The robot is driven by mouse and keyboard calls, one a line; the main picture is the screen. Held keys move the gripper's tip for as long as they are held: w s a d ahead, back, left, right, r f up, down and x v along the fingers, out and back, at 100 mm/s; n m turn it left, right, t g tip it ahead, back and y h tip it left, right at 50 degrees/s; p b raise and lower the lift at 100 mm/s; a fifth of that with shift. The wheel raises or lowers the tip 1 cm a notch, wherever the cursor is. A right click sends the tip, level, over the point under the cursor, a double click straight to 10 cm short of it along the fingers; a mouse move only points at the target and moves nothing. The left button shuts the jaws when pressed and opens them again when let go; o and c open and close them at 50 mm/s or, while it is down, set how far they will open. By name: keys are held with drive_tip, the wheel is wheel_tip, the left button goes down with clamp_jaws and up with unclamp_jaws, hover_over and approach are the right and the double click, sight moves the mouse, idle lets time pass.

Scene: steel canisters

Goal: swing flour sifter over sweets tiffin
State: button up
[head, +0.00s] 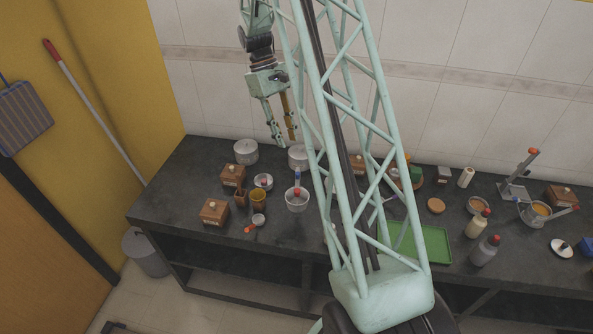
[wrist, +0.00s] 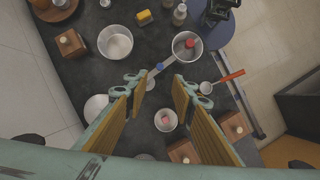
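My gripper (head: 285,138) is high above the back of the counter in the head view. Its fingers are apart and empty, also in the wrist view (wrist: 163,83). A steel pan (head: 297,204) with a red piece in it stands below; it also shows in the wrist view (wrist: 178,57). A flat grey bar with a blue part (wrist: 160,66) runs from its rim between my fingers; the blue part stands upright in the head view (head: 297,175). An open steel pot (wrist: 115,42) is left of it. I cannot tell which vessel is the sifter or the sweets tiffin.
Steel canisters (head: 245,151) stand near the wall. Wooden boxes (head: 214,212), a small red-centred bowl (head: 263,182), a brown mug (head: 258,199) and an orange-handled scoop (head: 258,220) are on the left.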

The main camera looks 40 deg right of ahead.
sight(297, 173)
drive_tip(key=shift+x, duration=6.9)
drive_tip(key=shift+c, duration=0.5)
drive_tip(key=shift+r, duration=0.1)
clamp_jaws()
